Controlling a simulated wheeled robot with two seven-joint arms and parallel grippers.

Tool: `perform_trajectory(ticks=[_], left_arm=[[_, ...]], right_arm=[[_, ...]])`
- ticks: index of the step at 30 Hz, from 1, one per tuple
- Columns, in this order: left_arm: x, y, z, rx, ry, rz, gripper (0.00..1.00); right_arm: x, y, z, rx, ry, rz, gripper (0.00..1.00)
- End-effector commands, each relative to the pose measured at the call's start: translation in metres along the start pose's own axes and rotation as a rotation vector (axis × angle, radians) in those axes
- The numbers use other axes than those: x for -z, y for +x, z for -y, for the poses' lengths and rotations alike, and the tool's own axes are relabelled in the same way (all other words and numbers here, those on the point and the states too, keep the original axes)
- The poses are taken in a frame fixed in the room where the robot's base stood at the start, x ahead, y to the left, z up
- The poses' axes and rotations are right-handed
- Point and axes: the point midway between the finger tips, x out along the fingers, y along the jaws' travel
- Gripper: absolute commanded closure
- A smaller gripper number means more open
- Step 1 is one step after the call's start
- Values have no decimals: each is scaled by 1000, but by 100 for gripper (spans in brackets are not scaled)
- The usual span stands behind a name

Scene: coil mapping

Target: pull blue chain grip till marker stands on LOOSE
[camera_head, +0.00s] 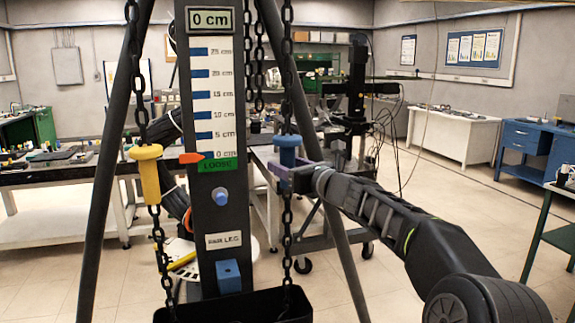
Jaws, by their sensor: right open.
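The blue chain grip (288,152) hangs on the right black chain (287,215). My right gripper (290,174) is open at the lower part of this grip, with its purple fingers close about it; contact cannot be told. The orange marker (191,158) points right at the scale (215,100), near the 0 cm line at the top edge of the green LOOSE band (217,166). The sign (210,20) on top reads 0 cm. A yellow chain grip (148,172) hangs on the left chain. My left gripper is not in view.
The dark post (205,255) stands between the tripod legs (111,150), with a black bin (250,305) at the bottom. My right arm spans the lower right. Benches (455,135) stand behind, with open floor at the right.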

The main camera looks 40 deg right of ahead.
Motion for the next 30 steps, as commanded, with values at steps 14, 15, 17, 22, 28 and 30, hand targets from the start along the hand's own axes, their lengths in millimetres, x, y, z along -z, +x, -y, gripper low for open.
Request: perform_trajectory(ticks=[14, 15, 17, 22, 28, 30], left_arm=[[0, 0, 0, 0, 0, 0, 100], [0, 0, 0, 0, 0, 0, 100], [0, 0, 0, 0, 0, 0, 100], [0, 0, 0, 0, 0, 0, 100], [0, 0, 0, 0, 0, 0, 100], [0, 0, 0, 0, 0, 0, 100]], right_arm=[[0, 0, 0, 0, 0, -1, 77], [0, 0, 0, 0, 0, -1, 80], [0, 0, 0, 0, 0, -1, 85], [0, 0, 0, 0, 0, -1, 99], [0, 0, 0, 0, 0, -1, 100], [0, 0, 0, 0, 0, -1, 100]])
